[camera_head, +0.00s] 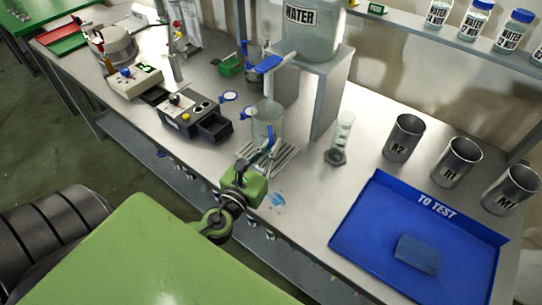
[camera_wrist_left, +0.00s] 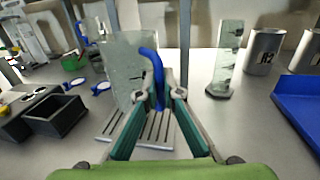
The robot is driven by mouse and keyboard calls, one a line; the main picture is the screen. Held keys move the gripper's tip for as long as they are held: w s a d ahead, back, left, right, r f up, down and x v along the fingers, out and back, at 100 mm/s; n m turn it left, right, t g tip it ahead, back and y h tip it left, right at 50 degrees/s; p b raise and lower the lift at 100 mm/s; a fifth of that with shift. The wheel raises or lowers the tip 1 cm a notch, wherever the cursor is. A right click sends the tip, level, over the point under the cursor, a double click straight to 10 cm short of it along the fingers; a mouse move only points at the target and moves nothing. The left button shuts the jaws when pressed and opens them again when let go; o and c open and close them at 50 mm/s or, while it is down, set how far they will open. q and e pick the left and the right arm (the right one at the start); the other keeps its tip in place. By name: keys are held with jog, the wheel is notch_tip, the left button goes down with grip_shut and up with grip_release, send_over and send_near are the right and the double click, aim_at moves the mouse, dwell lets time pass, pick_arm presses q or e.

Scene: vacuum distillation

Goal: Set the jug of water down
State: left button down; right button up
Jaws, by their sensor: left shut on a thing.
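The clear jug (camera_head: 267,118) with a blue handle stands about upright over the slatted metal drip tray (camera_head: 287,160), in front of the water tank. It also shows in the left wrist view (camera_wrist_left: 122,68), with its handle (camera_wrist_left: 156,72) towards me. My left gripper (camera_head: 265,153) is shut on the handle; its two fingertips (camera_wrist_left: 158,98) close around it from both sides. The jug's base is partly hidden by the fingers, and I cannot tell whether it touches the tray (camera_wrist_left: 150,130). My right gripper is not in view.
The water tank (camera_head: 312,38) with a blue tap stands on a raised metal stand (camera_head: 330,95) behind the jug. A glass cylinder (camera_head: 341,135) stands to the right, then a blue tray (camera_head: 370,235) and metal beakers (camera_head: 405,138). A dark control box (camera_head: 185,112) stands left.

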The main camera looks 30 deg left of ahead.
pick_arm(q)
notch_tip(320, 180, down, 3)
jog(key=shift+f+b, duration=0.15)
jog(key=shift+b, duration=0.3)
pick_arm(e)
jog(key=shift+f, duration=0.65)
pick_arm(q)
jog(key=shift+f, duration=0.1)
jog(key=c, duration=2.3)
grip_release()
jog(key=shift+o, duration=0.4)
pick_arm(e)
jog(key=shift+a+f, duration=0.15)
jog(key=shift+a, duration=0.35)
